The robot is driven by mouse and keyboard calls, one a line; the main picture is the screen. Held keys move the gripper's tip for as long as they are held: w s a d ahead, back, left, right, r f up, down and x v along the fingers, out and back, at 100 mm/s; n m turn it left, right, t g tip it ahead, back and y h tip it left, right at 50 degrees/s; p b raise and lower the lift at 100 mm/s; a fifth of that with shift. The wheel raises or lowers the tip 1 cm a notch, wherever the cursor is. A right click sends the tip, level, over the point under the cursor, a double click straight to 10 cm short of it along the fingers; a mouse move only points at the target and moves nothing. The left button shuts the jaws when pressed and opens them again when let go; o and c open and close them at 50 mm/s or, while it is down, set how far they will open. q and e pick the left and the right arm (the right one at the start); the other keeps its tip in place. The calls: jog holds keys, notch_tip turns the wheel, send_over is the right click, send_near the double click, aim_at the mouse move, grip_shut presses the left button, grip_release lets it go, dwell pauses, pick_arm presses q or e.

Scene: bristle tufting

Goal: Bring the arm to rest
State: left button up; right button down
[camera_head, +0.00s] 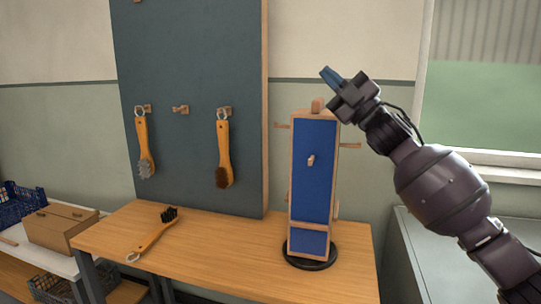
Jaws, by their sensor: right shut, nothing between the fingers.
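My right gripper (327,75) is raised at the upper right, just above the top of a blue and wood stand (312,180). Its blue fingertips are shut and hold nothing. My right arm (440,190) reaches in from the lower right corner. My left gripper does not show. A brush with black bristles (153,238) lies on the wooden table (220,265). Two more brushes, one with grey bristles (144,150) and one with brown bristles (223,158), hang from pegs on the dark board.
The stand has pegs on its sides and front and rests on a round black base (310,256) at the table's right. The dark pegboard (190,60) rises behind the table, with an empty peg (180,109). A cardboard box (60,228) and a blue crate (20,203) are at left.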

jog(key=s+d+f+m+t+h+p, duration=0.15)
jog(key=s+f+m+h, duration=0.35)
jog(key=f, duration=0.7)
jog(key=s+d+f+m+t+h, duration=0.1)
jog(key=s+d+f+m+h, duration=0.2)
jog(key=f+m+h, duration=0.65)
jog(key=s+d+f+m+t+h+p, duration=0.1)
jog(key=s+d+f+m+t+h, duration=0.15)
jog(key=f, duration=1.25)
pick_arm(q)
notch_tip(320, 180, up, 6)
jog(key=p, duration=0.3)
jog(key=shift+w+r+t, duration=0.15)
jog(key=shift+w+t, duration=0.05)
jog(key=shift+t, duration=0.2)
pick_arm(e)
jog(key=s+d+f+m+g+h, duration=0.1)
jog(key=s+d+f+m+g, duration=0.1)
jog(key=s+f, duration=0.5)
jog(key=s+d+f+m+g+h, duration=0.2)
jog(key=s+f, duration=0.6)
jog(key=s, duration=0.8)
jog(key=s+d+f+m+g+h, duration=0.1)
jog(key=s+d+f+m+g, duration=0.2)
jog(key=s+f, duration=0.5)
jog(key=s+d+g, duration=0.1)
jog(key=s, duration=0.3)
jog(key=shift+s+f+h, duration=0.25)
jog(key=shift+h, duration=0.05)
